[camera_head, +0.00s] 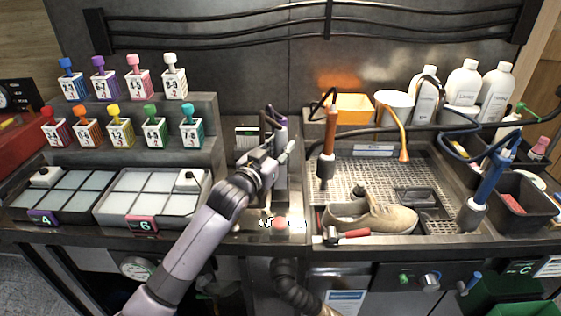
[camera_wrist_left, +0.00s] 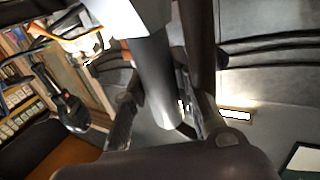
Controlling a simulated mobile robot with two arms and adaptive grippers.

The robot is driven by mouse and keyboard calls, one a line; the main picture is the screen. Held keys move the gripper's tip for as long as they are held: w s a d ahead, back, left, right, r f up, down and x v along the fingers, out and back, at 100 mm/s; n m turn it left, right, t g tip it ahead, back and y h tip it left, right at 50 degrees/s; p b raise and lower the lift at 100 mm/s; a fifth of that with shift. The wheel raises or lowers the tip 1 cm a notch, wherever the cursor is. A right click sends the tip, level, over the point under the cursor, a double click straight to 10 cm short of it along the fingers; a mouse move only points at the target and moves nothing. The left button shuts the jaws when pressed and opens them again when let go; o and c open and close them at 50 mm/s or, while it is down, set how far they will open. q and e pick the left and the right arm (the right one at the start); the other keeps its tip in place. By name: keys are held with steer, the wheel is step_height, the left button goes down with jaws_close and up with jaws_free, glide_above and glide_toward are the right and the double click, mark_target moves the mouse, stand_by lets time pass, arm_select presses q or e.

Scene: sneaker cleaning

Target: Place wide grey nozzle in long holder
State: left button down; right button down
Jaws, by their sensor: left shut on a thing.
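My left gripper (camera_head: 279,153) is at the back middle of the workbench, between the bottle rack and the wash basin. It also shows in the left wrist view (camera_wrist_left: 165,110), where its dark fingers are shut around a smooth grey tube-like piece, apparently the wide grey nozzle (camera_wrist_left: 152,75). In the head view the gripper and wrist cover much of the area there, and I cannot clearly separate the nozzle from the parts behind it. I cannot make out the long holder for certain. My right gripper does not show in the head view.
The bottle rack (camera_head: 207,128) and two trays of pads (camera_head: 150,215) stand left. The metal basin (camera_head: 350,172) on the right holds a beige shoe (camera_head: 375,216). An orange-handled tool (camera_head: 328,140) stands upright close right of my gripper. A red-handled brush (camera_head: 349,234) lies in front.

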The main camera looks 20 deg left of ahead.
arm_select(q)
step_height(320, 180, down, 4)
steer(key=shift+f, duration=0.45)
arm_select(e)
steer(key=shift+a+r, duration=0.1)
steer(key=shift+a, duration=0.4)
arm_select(q)
steer(key=c, duration=1.8)
jaws_free()
steer(key=shift+f, duration=0.2)
steer(key=o, duration=0.5)
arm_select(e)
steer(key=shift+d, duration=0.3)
arm_select(q)
steer(key=shift+r, duration=0.1)
